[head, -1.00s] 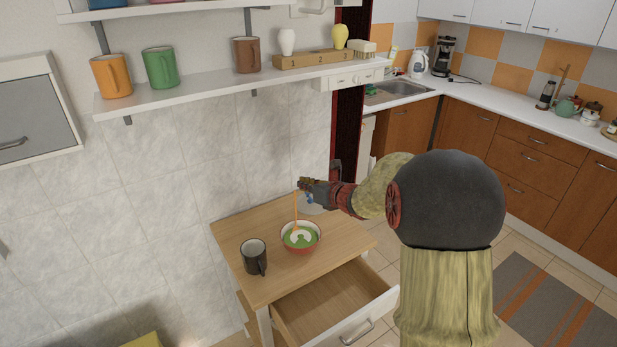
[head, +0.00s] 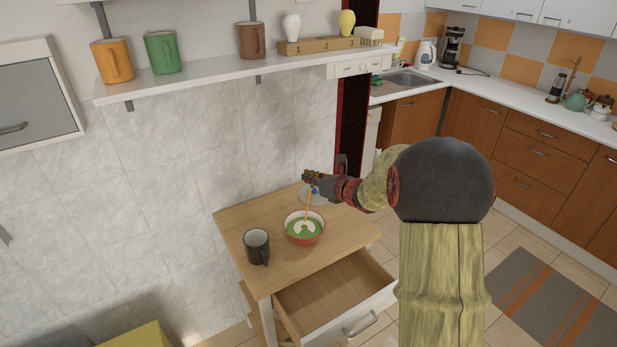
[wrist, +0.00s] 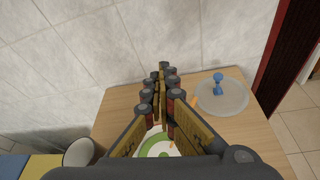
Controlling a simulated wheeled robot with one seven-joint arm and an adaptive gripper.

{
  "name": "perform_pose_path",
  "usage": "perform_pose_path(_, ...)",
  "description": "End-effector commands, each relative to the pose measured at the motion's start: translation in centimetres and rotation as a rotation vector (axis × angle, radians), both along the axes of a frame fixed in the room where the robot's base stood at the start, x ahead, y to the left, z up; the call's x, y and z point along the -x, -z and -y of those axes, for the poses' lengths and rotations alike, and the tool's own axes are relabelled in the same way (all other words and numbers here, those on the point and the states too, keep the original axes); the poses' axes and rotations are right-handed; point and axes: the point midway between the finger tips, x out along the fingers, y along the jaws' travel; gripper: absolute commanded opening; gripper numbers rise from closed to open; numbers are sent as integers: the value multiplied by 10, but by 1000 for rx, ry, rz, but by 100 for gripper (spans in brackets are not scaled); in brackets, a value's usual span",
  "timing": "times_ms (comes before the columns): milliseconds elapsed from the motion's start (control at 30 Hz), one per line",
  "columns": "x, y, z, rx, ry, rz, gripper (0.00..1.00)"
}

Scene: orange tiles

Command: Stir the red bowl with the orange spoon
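The red bowl (head: 304,240) stands on the small wooden table, with green and white contents. The orange spoon (head: 308,207) stands nearly upright, its lower end in the bowl's contents. My gripper (head: 310,178) is above the bowl, shut on the upper end of the spoon. In the wrist view my gripper's fingers (wrist: 163,95) are close together, hiding most of the spoon. The bowl (wrist: 147,137) shows partly beneath them.
A dark mug (head: 256,245) stands left of the bowl on the table (head: 290,268). A grey plate (wrist: 222,102) with a blue item (wrist: 217,84) lies behind the bowl. The table's drawer (head: 340,305) is open at the front. A shelf with mugs (head: 162,52) hangs above.

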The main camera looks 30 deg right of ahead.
Motion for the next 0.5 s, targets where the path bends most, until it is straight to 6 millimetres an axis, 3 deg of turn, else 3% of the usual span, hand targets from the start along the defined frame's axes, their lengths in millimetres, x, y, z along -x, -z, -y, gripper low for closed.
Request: perform_pose_path(500,6,33,-3,0,0,0,0)
